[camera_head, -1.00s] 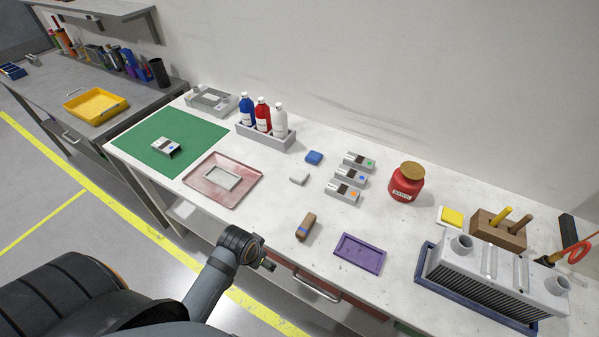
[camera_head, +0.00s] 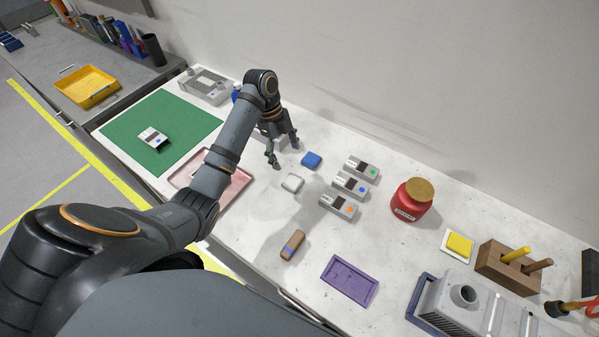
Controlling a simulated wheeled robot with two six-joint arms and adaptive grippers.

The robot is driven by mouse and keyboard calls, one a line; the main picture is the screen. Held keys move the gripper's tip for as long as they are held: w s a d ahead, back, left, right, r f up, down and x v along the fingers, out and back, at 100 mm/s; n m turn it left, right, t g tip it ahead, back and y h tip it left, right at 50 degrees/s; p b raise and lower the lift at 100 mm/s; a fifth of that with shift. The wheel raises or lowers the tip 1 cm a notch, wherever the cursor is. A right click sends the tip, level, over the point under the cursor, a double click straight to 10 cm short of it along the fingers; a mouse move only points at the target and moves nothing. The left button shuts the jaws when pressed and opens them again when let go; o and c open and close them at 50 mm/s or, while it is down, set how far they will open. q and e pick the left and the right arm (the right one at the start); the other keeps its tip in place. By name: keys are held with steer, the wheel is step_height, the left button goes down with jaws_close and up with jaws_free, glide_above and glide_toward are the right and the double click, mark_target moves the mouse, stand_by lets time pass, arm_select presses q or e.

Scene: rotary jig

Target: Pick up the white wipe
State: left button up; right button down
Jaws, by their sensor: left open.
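The white wipe (camera_head: 292,183) is a small white folded pad lying flat on the pale workbench. A blue wipe-like pad (camera_head: 311,160) lies just behind and right of it. My left gripper (camera_head: 285,157) is open and empty, its fingers pointing down above the bench. In the picture it sits up and left of the white wipe, apart from it. My left arm hides the bottle rack and much of the pink tray. My right gripper is not in the view.
Several grey boxes (camera_head: 350,184) stand right of the wipes, then a red jar (camera_head: 411,200). A brown block (camera_head: 293,245) and a purple tray (camera_head: 349,280) lie nearer the front edge. The pink tray (camera_head: 236,190) and green mat (camera_head: 187,117) are left.

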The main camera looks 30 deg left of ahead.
mark_target(292, 181)
arm_select(q)
steer(key=s+f+b, duration=0.1)
steer(key=d+f+b, duration=0.1)
steer(key=shift+s+f+b, duration=0.4)
steer(key=shift+w+d+f, duration=0.15)
steer(key=shift+w+f, duration=0.05)
steer(key=shift+f, duration=0.3)
steer(key=shift+w+d+f, duration=0.1)
steer(key=shift+w+f, duration=0.05)
steer(key=shift+f, duration=0.35)
steer(key=shift+s+d+f+p, duration=0.1)
steer(key=shift+s+f+p, duration=0.05)
steer(key=shift+f+p, duration=0.4)
steer(key=x, duration=0.2)
steer(key=shift+s+f+p, duration=0.15)
steer(key=shift+f+p, duration=0.25)
steer(key=shift+d+f, duration=0.15)
steer(key=shift+f, duration=0.4)
steer(key=c, duration=1)
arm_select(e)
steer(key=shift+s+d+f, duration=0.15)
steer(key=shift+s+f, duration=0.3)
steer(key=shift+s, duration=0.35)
